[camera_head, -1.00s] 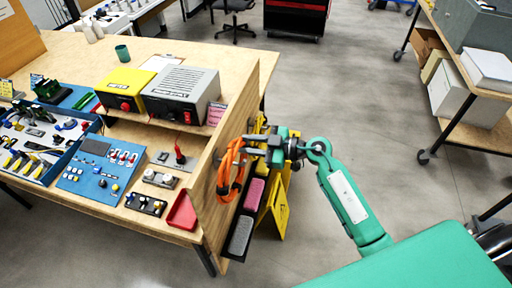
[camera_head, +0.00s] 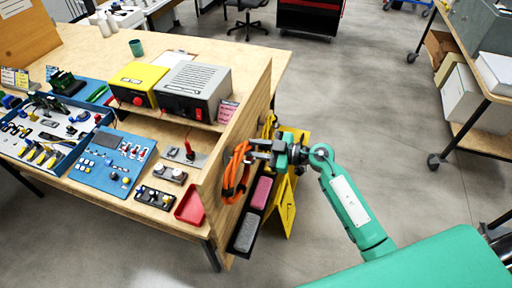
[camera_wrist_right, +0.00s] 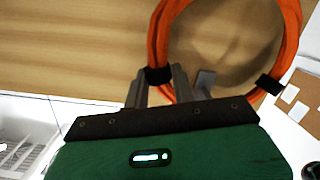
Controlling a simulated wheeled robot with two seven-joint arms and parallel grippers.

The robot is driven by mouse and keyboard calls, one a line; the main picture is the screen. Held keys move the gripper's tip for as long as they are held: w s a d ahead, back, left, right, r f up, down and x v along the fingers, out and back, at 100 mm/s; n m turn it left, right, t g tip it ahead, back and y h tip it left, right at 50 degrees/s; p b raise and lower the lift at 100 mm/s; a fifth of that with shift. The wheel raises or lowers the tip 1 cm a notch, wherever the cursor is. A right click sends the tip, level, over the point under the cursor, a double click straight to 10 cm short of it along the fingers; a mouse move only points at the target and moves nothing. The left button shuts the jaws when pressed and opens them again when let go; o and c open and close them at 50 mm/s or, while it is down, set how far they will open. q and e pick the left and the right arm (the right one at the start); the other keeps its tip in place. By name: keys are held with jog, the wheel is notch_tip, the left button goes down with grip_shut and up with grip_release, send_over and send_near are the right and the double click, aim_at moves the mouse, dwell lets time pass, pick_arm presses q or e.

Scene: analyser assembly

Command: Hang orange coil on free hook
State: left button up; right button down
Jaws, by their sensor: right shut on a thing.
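The orange coil (camera_head: 228,182) hangs from my right gripper (camera_head: 258,150), beside the outer face of the wooden side panel (camera_head: 208,190). In the right wrist view, the coil (camera_wrist_right: 289,45) is a large loop with dark bands, and the gripper (camera_wrist_right: 158,78) is shut on its lower left part, at a band. The wooden surface fills the background behind the loop. I cannot make out a free hook; the coil and gripper cover part of the panel. Whether the coil touches the panel is unclear. My left gripper is not in view.
A black holder with a pink block (camera_head: 261,192) and a grey block (camera_head: 245,233) is on the panel's outer side, below the gripper. A yellow folding sign (camera_head: 287,208) stands close by. A red tray (camera_head: 190,206) sits at the bench edge. Floor to the right is open.

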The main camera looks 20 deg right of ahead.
jog(key=c, duration=1.1)
grip_release()
